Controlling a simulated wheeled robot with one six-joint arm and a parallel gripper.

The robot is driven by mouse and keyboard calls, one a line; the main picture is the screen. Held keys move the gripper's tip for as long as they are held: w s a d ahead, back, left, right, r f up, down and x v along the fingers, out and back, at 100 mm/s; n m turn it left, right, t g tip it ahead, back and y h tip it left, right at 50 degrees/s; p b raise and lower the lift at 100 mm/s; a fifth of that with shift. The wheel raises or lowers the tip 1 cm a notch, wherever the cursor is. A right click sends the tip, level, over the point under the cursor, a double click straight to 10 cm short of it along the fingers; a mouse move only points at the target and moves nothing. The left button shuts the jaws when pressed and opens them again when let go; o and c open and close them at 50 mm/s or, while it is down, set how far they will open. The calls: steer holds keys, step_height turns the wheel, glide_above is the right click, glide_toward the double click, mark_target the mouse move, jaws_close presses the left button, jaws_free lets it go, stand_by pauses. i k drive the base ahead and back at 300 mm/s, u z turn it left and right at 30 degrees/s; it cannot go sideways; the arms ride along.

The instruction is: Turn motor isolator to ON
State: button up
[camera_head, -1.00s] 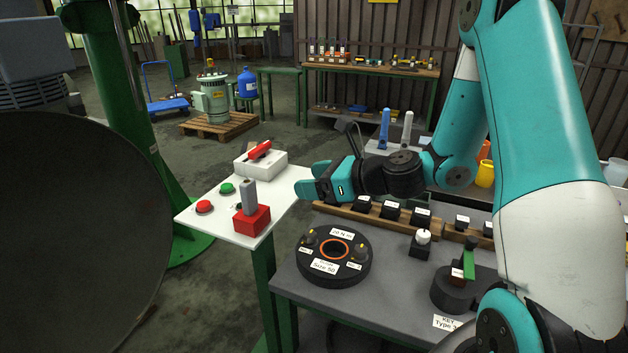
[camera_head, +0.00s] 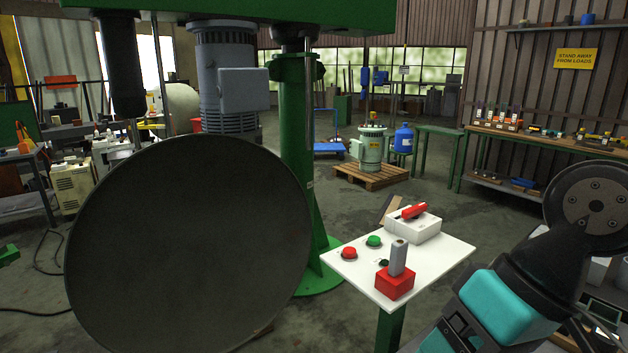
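A small white table (camera_head: 440,258) holds the controls. At its back is a white box (camera_head: 418,228) with a red handle (camera_head: 413,211) lying along its top, tilted up to the right; this looks like an isolator, but no label is readable. At the front, a red block (camera_head: 395,283) carries an upright grey lever (camera_head: 399,257). A green button (camera_head: 374,241) and a red button (camera_head: 348,253) sit on the left side.
A large dark disc (camera_head: 190,245) fills the left foreground, beside a green column (camera_head: 298,150). Behind the table stand a motor on a pallet (camera_head: 370,175) and a blue bottle (camera_head: 403,138). A workbench (camera_head: 540,142) lines the right wall. Floor between is clear.

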mark_target(413, 213)
steer(key=k, duration=0.6)
steer(key=u, duration=0.65)
steer(key=i, duration=0.55)
steer(key=u, duration=0.65)
steer(key=i, duration=1.35)
steer(key=z, duration=1)
steer(key=i, duration=0.45)
steer(key=z, duration=0.45)
